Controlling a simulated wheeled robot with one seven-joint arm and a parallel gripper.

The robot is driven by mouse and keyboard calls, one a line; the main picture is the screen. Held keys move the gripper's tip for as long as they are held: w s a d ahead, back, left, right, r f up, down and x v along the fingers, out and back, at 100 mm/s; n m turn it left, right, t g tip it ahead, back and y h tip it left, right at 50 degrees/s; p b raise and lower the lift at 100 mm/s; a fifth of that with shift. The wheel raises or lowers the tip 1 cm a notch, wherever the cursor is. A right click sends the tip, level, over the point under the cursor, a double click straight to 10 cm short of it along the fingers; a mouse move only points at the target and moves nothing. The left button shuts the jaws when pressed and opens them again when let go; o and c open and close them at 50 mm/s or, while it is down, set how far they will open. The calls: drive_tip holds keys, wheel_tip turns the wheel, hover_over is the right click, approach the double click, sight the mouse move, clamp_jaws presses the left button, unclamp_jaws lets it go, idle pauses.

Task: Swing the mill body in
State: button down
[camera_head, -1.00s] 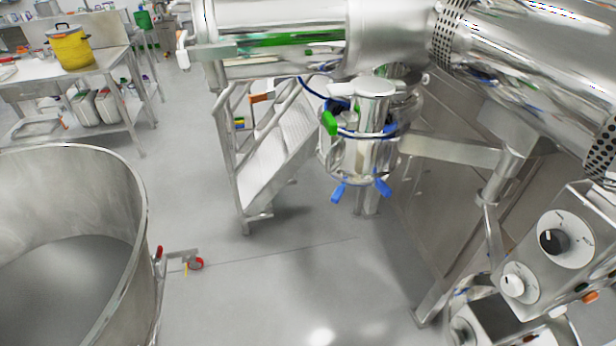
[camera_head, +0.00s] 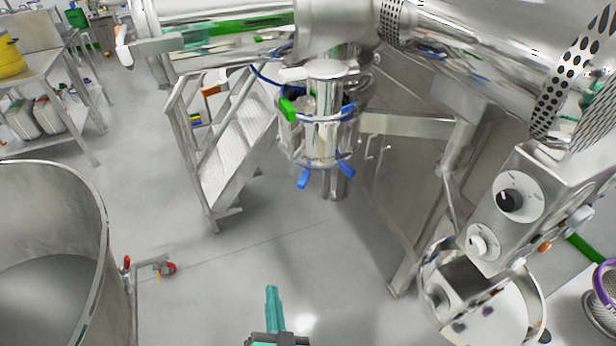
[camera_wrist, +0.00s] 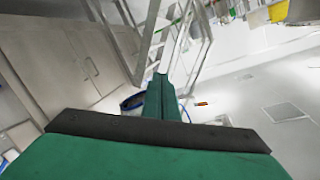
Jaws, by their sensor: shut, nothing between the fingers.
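The mill body (camera_head: 325,125) is a shiny steel cylinder with blue clamp levers at its foot and a green handle (camera_head: 288,109) on its left side. It hangs at the end of a steel swing arm (camera_head: 405,124), left of the mill's frame. Whether it is latched cannot be told. My gripper (camera_head: 272,290) is teal, shut and empty. It shows at the bottom of the head view, below and left of the mill body and apart from it. In the wrist view the shut fingers (camera_wrist: 160,85) point toward steel steps.
A control box with knobs (camera_head: 508,200) stands at the right. A large steel bowl (camera_head: 105,230) with a red-tipped bracket (camera_head: 165,268) is at the left. Steel steps (camera_head: 235,145) stand behind the mill body. The grey floor between is clear.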

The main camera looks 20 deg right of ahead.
drive_tip(key=w+d+r+m+h, duration=0.5)
drive_tip(key=w+r+m, duration=0.3)
drive_tip(key=r, duration=0.2)
drive_tip(key=m+g+h, duration=0.2)
drive_tip(key=m+h, duration=0.2)
drive_tip(key=m, duration=0.6)
approach(316, 154)
drive_tip(key=x, duration=0.6)
drive_tip(key=shift+w+d, duration=0.1)
drive_tip(key=shift+w, duration=0.15)
